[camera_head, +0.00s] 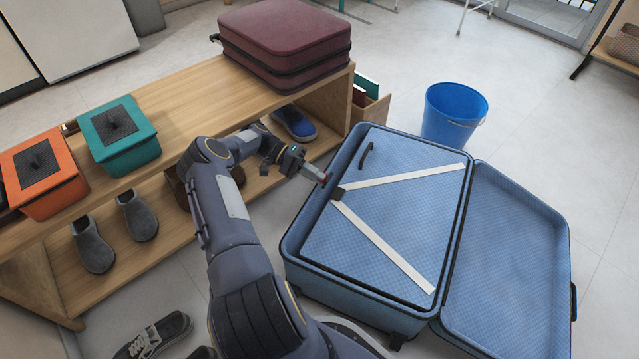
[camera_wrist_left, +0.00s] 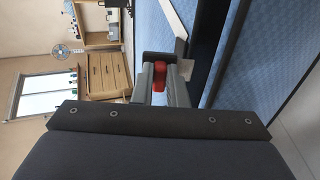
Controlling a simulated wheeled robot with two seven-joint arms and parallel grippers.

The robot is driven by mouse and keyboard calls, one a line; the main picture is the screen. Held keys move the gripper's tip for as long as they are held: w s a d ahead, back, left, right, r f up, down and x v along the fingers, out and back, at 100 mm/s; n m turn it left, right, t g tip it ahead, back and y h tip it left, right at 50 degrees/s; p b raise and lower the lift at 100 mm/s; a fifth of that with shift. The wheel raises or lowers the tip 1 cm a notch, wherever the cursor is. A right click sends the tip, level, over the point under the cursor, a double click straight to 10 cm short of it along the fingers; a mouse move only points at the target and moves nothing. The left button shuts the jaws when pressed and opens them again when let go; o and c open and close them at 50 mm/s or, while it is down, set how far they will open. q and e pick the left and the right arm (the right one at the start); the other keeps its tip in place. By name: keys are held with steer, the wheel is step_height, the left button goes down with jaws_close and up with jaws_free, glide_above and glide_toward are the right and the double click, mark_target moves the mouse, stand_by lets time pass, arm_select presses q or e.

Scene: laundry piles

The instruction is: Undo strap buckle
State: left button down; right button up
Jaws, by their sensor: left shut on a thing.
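An open blue suitcase (camera_head: 296,243) lies on the floor. Two white straps (camera_head: 400,176) cross its inner panel in a V and meet at a dark buckle (camera_head: 338,193) near the left side. My left gripper (camera_head: 322,178) is at the suitcase's left rim, just above and left of the dark buckle. In the left wrist view its fingers are shut on a small red piece (camera_wrist_left: 158,77). White strap shows beyond the fingers there. Whether the red piece is joined to the dark buckle cannot be told. My right gripper is out of view.
A wooden bench (camera_head: 190,97) stands left, with a maroon suitcase (camera_head: 285,42), teal box (camera_head: 118,132) and orange box (camera_head: 42,172) on top. Shoes lie below. A blue bucket (camera_head: 453,113) stands behind the open suitcase. Floor to the right is clear.

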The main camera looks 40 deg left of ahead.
arm_select(q)
steer(key=shift+s+a+f+t+h+b, duration=0.1)
steer(key=shift+a+f+t+h+b, duration=0.15)
steer(key=shift+h, duration=0.4)
steer(key=shift+s+a+f+t+h+b, duration=0.15)
steer(key=shift+a+t+h, duration=0.15)
steer(key=shift+h, duration=0.35)
steer(key=c, duration=1.4)
jaws_free()
steer(key=shift+c, duration=0.2)
steer(key=shift+r, duration=0.1)
steer(key=s+d+r+p, duration=0.9)
steer(key=d+r+p, duration=0.1)
steer(key=r+p, duration=0.1)
steer(key=shift+s+r, duration=0.25)
steer(key=shift+r, duration=0.6)
